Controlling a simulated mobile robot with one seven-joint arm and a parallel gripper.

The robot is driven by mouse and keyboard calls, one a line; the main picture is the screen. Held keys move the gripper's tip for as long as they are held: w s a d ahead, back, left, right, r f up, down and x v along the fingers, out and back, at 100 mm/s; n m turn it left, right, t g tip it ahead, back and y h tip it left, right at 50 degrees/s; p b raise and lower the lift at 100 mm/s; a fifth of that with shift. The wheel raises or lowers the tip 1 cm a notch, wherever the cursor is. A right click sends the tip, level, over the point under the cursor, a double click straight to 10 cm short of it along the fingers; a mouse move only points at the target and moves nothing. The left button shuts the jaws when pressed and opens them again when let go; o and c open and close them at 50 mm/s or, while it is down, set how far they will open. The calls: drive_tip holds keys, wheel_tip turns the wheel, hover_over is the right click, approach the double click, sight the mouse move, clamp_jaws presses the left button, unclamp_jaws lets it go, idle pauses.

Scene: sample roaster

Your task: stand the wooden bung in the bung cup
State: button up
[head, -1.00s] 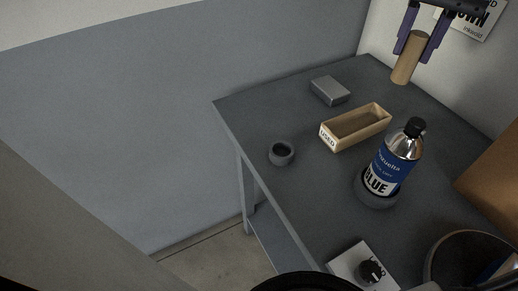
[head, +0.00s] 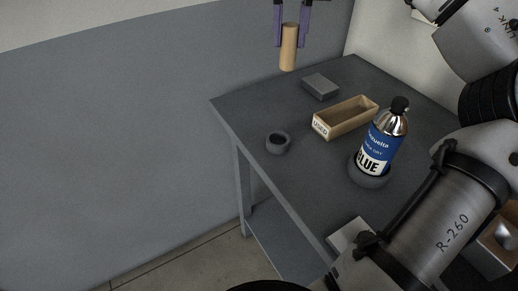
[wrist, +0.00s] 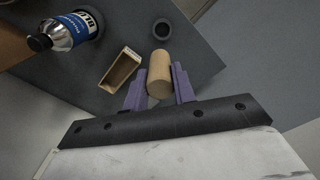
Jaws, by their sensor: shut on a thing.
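My gripper (head: 291,24) is shut on the wooden bung (head: 289,48), a plain light-brown cylinder. It holds the bung upright in the air, high above the far left part of the table in the head view. In the wrist view the bung (wrist: 160,73) sits between the two purple fingers of my gripper (wrist: 160,80). A small round dark grey cup (head: 277,142), which looks like the bung cup, stands near the table's left edge. Its mouth is open and looks empty. The cup (wrist: 162,30) also shows in the wrist view, beyond the bung and apart from it.
On the table (head: 250,112) are a wooden box labelled USED (head: 345,117), a grey block (head: 320,86) and a blue-labelled bottle (head: 381,138) in a round grey holder (head: 367,174). My arm covers the right side. Bare tabletop lies around the cup.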

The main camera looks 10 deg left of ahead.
sight(283, 68)
drive_tip(key=shift+a+f, duration=0.1)
drive_tip(key=shift+a, duration=0.15)
drive_tip(key=shift+s+a+f, duration=0.1)
drive_tip(key=shift+f, duration=0.25)
wheel_tip(283, 68, down, 19)
drive_tip(key=shift+f+b, duration=0.1)
drive_tip(key=shift+b, duration=0.3)
drive_tip(key=shift+f, duration=0.15)
drive_tip(key=o, duration=1)
wheel_tip(283, 68, up, 12)
drive_tip(key=shift+r, duration=0.15)
